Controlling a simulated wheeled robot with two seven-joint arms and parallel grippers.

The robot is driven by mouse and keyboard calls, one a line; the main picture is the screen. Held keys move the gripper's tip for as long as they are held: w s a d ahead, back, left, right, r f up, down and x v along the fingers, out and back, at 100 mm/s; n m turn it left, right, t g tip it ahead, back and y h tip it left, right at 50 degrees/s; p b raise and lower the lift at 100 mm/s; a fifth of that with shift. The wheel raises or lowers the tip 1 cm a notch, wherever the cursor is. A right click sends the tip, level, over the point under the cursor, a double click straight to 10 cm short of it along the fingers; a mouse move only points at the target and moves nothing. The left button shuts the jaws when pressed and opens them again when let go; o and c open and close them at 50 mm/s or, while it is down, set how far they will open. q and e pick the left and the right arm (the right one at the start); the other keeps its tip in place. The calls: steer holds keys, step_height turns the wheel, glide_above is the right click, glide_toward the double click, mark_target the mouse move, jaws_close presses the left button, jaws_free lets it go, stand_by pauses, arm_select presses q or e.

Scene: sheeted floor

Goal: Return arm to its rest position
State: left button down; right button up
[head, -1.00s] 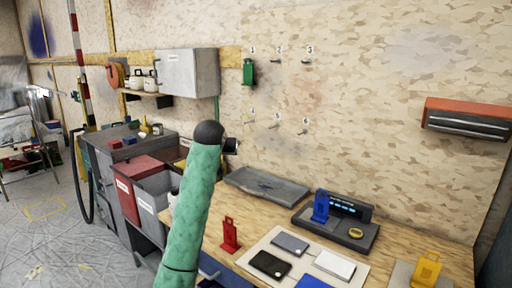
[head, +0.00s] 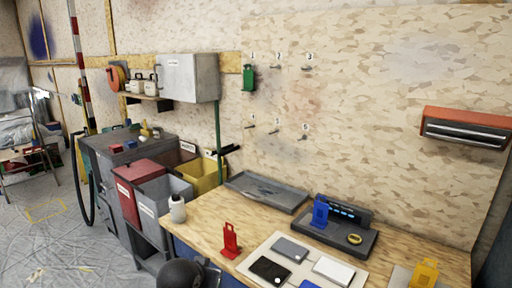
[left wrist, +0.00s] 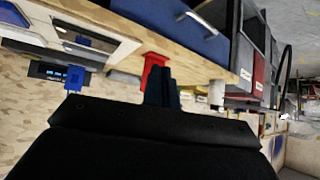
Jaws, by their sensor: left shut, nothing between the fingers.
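My left gripper (left wrist: 163,88) shows in the left wrist view with its dark fingers together and nothing between them. It points toward the workbench (head: 205,232), whose edge and blue drawer show upside down there. A red tag stand (head: 230,241) on the bench appears just behind the fingertips in the left wrist view (left wrist: 153,62); I see no sign of a hold on it. In the head view only a dark rounded joint of my left arm shows at the bottom edge; the left fingers cannot be made out there. My right gripper is in neither view.
The bench holds a grey tray (head: 266,192), a blue tag (head: 320,212) at a black console, a mat with flat cards, and a yellow tag (head: 425,272). A green tag (head: 248,78) hangs at hook 1. Bins (head: 162,200) stand left of the bench, with open floor beyond.

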arm_select(q)
steer(key=s+f+g, duration=0.2)
steer(key=s+f, duration=0.5)
steer(key=s, duration=0.4)
steer(key=s+f+g+p, duration=0.1)
steer(key=s+f+g, duration=0.1)
steer(key=s+f, duration=0.6)
steer(key=s+a+f+g+p, duration=0.1)
steer(key=s+f+g, duration=0.2)
steer(key=s+f, duration=0.4)
steer(key=s, duration=0.7)
steer(key=shift+s+f, duration=0.15)
steer(key=shift+s, duration=0.15)
steer(key=shift+n, duration=0.3)
